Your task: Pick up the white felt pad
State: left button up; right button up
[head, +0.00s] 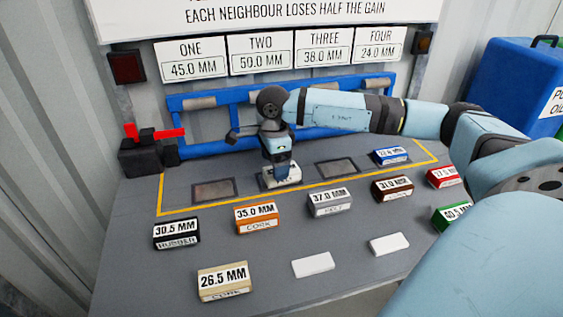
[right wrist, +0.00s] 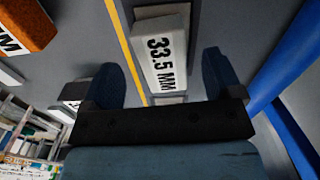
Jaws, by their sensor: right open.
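A white pad (head: 283,179) sits inside the yellow outline on the grey bench, mostly hidden in the head view by my right gripper (head: 279,172). The right wrist view shows the pad (right wrist: 164,50) with the label 33.5 MM; no material word is readable there. My right gripper (right wrist: 163,85) points down over the pad, open, with its dark blue fingers on either side. I cannot tell whether the fingers touch it. My left gripper is not in view.
Dark plates (head: 213,190) (head: 337,168) flank the pad. Orange (head: 256,218), grey (head: 330,201), black (head: 176,233), tan (head: 225,281) and brown (head: 392,189) blocks stand in front, with two blank white blocks (head: 313,265) (head: 389,244). A blue rail (head: 215,138) runs behind.

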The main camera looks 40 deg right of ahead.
notch_tip(320, 180, down, 4)
jog(key=shift+r, duration=0.1)
jog(key=c, duration=1)
jog(key=shift+r, duration=0.15)
